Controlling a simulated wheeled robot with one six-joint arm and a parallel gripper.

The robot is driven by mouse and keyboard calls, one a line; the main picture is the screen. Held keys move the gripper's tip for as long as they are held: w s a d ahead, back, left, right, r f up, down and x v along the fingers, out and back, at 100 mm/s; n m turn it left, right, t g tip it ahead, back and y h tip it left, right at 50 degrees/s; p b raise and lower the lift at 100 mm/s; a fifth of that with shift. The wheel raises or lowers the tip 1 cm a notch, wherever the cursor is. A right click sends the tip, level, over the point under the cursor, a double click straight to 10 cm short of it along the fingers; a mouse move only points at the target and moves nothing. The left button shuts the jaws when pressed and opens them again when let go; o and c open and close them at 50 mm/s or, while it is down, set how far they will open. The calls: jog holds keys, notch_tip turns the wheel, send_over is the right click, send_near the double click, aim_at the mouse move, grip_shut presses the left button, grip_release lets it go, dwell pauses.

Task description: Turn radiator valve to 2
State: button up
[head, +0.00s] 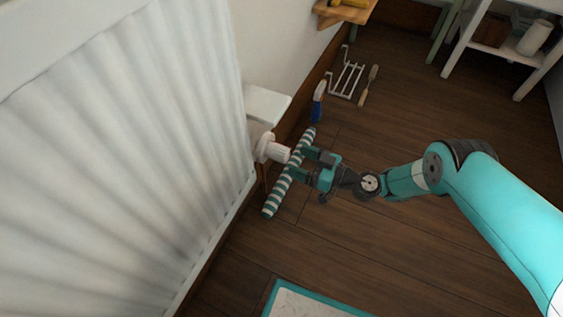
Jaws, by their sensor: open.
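The white radiator (130,140) fills the left of the head view. Its valve (276,152) is a white knob sticking out to the right from the radiator's far end. No numbers on the knob can be read at this size. My gripper (296,162) is open, reaching in from the right with its dark fingers pointing left at the knob. The fingertips are close to the knob's right end, one finger towards the far side and one towards the near side. I cannot tell whether they touch it.
A striped green-and-white roll (273,203) lies on the floor below my gripper. A blue-handled tool (318,102), a white wire rack (346,78) and a brush (369,86) lie near the wall. A white shelf unit (497,55) stands far right. Wooden floor around is mostly clear.

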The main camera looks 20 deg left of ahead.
aim_at(289, 158)
jog(key=shift+w+a+f+b, duration=0.2)
jog(key=shift+a+b, duration=0.3)
jog(key=shift+b, duration=0.9)
jog(key=shift+w+a+f+b, duration=0.15)
jog(key=shift+a+b, duration=0.35)
jog(key=shift+b, duration=0.85)
jog(key=a+b, duration=0.1)
jog(key=b, duration=0.4)
jog(key=shift+s+a, duration=0.1)
jog(key=shift+s, duration=0.1)
jog(key=shift+w+a+r+b, duration=0.1)
jog(key=shift+a+r+b, duration=0.15)
jog(key=shift+a, duration=0.5)
jog(key=shift+a+r+b, duration=0.1)
jog(key=shift+a+b, duration=0.15)
jog(key=shift+a, duration=0.5)
jog(key=c, duration=0.9)
